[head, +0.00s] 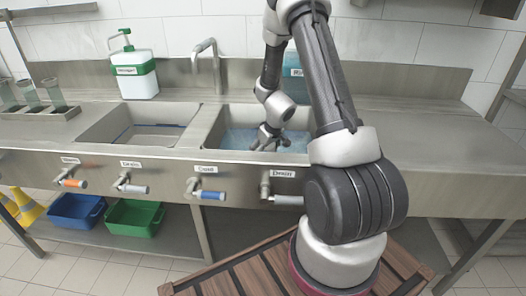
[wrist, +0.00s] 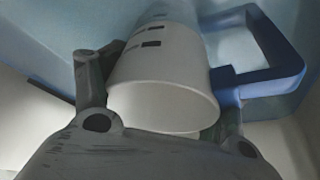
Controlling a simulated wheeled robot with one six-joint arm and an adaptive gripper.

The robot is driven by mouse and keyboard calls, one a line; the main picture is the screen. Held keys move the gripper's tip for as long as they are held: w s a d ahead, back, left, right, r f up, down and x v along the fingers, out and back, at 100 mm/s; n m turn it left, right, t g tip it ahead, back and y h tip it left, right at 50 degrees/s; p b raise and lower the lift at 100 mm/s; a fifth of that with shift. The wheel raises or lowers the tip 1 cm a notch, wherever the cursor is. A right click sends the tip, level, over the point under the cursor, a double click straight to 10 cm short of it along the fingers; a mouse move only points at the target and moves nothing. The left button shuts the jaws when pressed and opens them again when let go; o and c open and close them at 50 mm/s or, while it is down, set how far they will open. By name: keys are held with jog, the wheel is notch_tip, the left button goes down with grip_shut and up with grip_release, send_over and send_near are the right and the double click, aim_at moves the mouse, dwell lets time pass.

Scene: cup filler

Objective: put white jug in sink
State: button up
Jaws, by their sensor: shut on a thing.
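My gripper (head: 268,138) reaches down into the right sink basin, which holds bluish water; the sink's wall (head: 214,128) shows at its left. In the wrist view my gripper (wrist: 162,88) is shut on the white jug (wrist: 165,75), with one finger on each side of it. The jug has dark marks on its side and a blue handle (wrist: 270,65) at the right. Its round opening faces the camera. In the head view I cannot make out the jug, which is hidden by the gripper and arm.
An empty-looking left basin (head: 140,128) lies beside the sink. A green-and-white pump bottle (head: 135,75) and a faucet (head: 213,65) stand behind. Labelled valve handles (head: 207,195) line the counter front. The right counter (head: 430,115) is clear.

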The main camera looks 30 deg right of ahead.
jog(key=o, duration=1.3)
jog(key=v, duration=1.2)
jog(key=shift+w, duration=0.2)
jog(key=s+a+r, duration=0.3)
jog(key=r, duration=0.3)
jog(key=s+a+r, duration=0.2)
jog(key=s+r, duration=0.1)
jog(key=r, duration=0.3)
jog(key=s+r, duration=0.3)
jog(key=s, duration=0.4)
jog(key=s+a+r+m, duration=0.1)
jog(key=s+r, duration=0.3)
jog(key=s, duration=0.3)
jog(key=s+r+m, duration=0.1)
jog(key=s+r, duration=0.3)
jog(key=s, duration=0.3)
jog(key=shift+s+a+r+h, duration=0.15)
jog(key=shift+s+a+h, duration=0.25)
